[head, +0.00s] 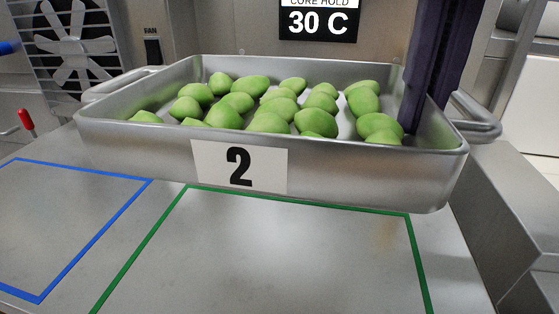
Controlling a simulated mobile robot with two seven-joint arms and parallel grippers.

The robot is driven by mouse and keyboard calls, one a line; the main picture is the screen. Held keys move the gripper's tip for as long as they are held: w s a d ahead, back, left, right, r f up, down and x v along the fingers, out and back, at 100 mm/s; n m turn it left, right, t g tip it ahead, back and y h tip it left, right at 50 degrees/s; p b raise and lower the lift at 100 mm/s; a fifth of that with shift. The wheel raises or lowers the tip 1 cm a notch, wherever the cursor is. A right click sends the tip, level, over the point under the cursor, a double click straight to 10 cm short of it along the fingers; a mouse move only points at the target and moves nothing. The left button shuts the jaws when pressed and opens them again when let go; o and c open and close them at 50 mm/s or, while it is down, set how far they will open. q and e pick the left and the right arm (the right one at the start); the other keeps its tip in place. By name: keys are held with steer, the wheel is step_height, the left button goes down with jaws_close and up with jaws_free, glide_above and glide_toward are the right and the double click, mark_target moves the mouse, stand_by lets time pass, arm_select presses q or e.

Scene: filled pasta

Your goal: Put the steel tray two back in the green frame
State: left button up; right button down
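The steel tray two (335,170) is wide and shallow, with a white label reading "2" on its front wall. It holds several green pasta pieces (224,115). The green frame (300,200) is a taped outline on the steel surface, and its far line runs just below the tray's front in the picture. I cannot tell whether the tray rests or hovers. My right gripper (429,115) has dark fingers straddling the tray's right wall, one inside and one outside, and looks shut on it. My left gripper is not in view.
A blue taped frame (95,170) lies empty to the left. The surface inside the green frame is bare. A fan (72,42) and a sign reading "30 C" (318,22) are at the back. A red-tipped lever (27,120) stands at the left. A lower ledge lies at the right.

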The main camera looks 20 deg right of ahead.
mark_target(366, 277)
step_height(366, 277, down, 18)
steer(key=b, duration=0.4)
steer(key=shift+w+a+r+b, duration=0.1)
steer(key=shift+b, duration=0.2)
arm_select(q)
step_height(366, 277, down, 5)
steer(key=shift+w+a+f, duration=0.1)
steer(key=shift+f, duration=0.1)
arm_select(e)
steer(key=c, duration=1.5)
jaws_free()
steer(key=o, duration=0.5)
steer(key=shift+c, duration=0.2)
arm_select(q)
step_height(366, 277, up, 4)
steer(key=p, duration=0.3)
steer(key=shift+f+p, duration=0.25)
steer(key=shift+p, duration=0.05)
arm_select(e)
step_height(366, 277, up, 12)
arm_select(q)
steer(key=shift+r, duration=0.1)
arm_select(e)
steer(key=shift+r, duration=0.1)
